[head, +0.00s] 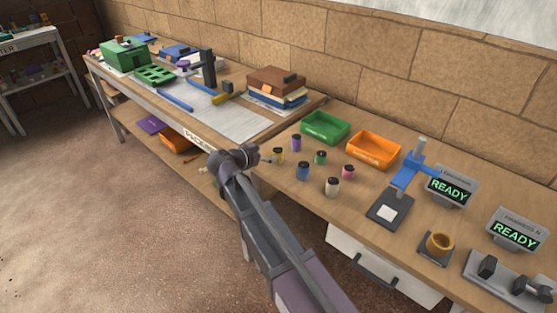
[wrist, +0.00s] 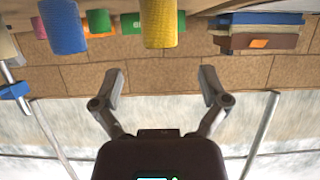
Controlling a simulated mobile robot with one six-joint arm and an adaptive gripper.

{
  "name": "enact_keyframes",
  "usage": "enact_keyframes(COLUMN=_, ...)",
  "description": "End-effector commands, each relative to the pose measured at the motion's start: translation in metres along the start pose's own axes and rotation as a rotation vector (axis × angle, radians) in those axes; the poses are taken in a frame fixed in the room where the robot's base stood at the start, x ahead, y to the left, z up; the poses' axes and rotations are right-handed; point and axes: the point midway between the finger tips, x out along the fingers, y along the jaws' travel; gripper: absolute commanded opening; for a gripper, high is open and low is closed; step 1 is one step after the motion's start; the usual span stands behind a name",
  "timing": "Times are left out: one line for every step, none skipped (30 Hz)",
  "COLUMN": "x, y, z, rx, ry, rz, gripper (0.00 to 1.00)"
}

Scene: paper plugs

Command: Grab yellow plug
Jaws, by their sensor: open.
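The yellow plug (head: 279,157) stands upright on the wooden bench, at the left end of a group of small dark-topped plugs. In the wrist view, which is upside down, the yellow plug (wrist: 159,25) hangs from the top edge, roughly centred between the fingers but beyond their tips. My gripper (head: 267,159) is just left of the yellow plug in the head view, partly hidden by its own wrist. In the wrist view my gripper (wrist: 162,84) is open, with nothing between its fingers.
Close by stand purple (head: 296,143), blue (head: 303,171), green (head: 320,157), pink (head: 348,172) and white (head: 332,187) plugs. Behind them are a green tray (head: 325,127) and an orange tray (head: 373,150). A blue-armed stand (head: 405,172) is to the right.

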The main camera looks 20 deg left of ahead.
Motion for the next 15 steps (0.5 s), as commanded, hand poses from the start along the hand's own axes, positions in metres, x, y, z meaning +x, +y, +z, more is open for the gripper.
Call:
enact_keyframes(x=0.0052, y=-0.0003, z=0.0012, rx=0.000, ry=0.000, rz=0.000, gripper=0.94)
enact_keyframes(x=0.0069, y=-0.0002, z=0.0010, rx=0.000, ry=0.000, rz=0.000, gripper=0.94)
enact_keyframes(x=0.0087, y=-0.0001, z=0.0006, rx=0.000, ry=0.000, rz=0.001, gripper=0.94)
enact_keyframes(x=0.0096, y=0.0001, z=0.0004, rx=0.000, ry=0.000, rz=0.001, gripper=0.94)
enact_keyframes(x=0.0102, y=0.0003, z=0.0001, rx=0.000, ry=0.000, rz=0.001, gripper=0.94)
enact_keyframes(x=0.0107, y=0.0004, z=-0.0001, rx=0.000, ry=0.000, rz=0.001, gripper=0.94)
enact_keyframes(x=0.0107, y=0.0005, z=-0.0003, rx=0.000, ry=0.000, rz=0.001, gripper=0.94)
enact_keyframes(x=0.0107, y=0.0005, z=-0.0004, rx=0.000, ry=0.000, rz=0.001, gripper=0.94)
enact_keyframes(x=0.0106, y=0.0006, z=-0.0005, rx=0.000, ry=0.000, rz=0.001, gripper=0.94)
enact_keyframes(x=0.0106, y=0.0006, z=-0.0005, rx=0.000, ry=0.000, rz=0.001, gripper=0.94)
enact_keyframes(x=0.0106, y=0.0006, z=-0.0005, rx=0.000, ry=0.000, rz=0.001, gripper=0.94)
enact_keyframes(x=0.0106, y=0.0007, z=-0.0006, rx=0.000, ry=0.000, rz=0.001, gripper=0.94)
enact_keyframes(x=0.0106, y=0.0007, z=-0.0006, rx=0.000, ry=0.000, rz=0.001, gripper=0.94)
enact_keyframes(x=0.0108, y=0.0007, z=-0.0006, rx=0.000, ry=0.000, rz=0.001, gripper=0.94)
enact_keyframes(x=0.0113, y=0.0008, z=-0.0005, rx=0.000, ry=0.000, rz=0.001, gripper=0.94)
